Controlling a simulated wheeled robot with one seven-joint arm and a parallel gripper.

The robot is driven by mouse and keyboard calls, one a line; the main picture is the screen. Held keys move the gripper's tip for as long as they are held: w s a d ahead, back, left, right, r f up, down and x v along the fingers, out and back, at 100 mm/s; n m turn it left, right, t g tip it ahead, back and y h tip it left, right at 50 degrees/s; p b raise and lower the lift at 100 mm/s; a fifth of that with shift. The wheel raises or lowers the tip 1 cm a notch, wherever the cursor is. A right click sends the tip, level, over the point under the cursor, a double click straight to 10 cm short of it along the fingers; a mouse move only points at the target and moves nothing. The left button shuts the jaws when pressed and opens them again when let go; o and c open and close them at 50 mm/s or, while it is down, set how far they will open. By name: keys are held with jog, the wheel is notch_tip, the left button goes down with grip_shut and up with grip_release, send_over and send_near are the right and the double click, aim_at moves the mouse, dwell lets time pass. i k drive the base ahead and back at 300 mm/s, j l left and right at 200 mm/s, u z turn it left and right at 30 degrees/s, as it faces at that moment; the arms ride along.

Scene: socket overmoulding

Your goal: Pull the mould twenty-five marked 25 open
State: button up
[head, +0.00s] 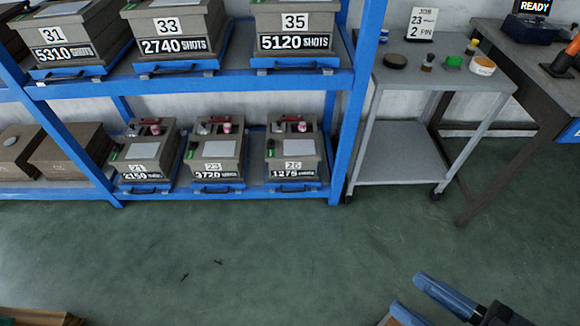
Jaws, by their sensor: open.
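The mould that seems to be marked 25 (293,148) sits on the lower blue shelf, rightmost of the three moulds there. It is a grey-brown block with a white number label, small and hard to read, and a shots plate below reading about 1275. A dark handle shows at its blue base in front. It looks pushed in, level with its neighbours. My gripper (407,293) is at the bottom right with two blue fingers spread apart, empty. It is over the floor, well apart from the mould.
Moulds 21 (142,152) and 23 (216,152) stand left of it. Mould 35 (293,25) is on the shelf above. A blue upright (362,70) and a grey trolley (402,150) are to the right. The green floor (250,250) in front is mostly clear.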

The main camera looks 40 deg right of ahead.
aim_at(292, 162)
jog(key=i+j, duration=0.1)
jog(key=i, duration=0.35)
jog(key=i+j+z, duration=0.15)
jog(key=i, duration=0.3)
jog(key=i+j, duration=0.1)
jog(key=i, duration=0.35)
jog(key=i+j+z, duration=0.1)
jog(key=i, duration=0.35)
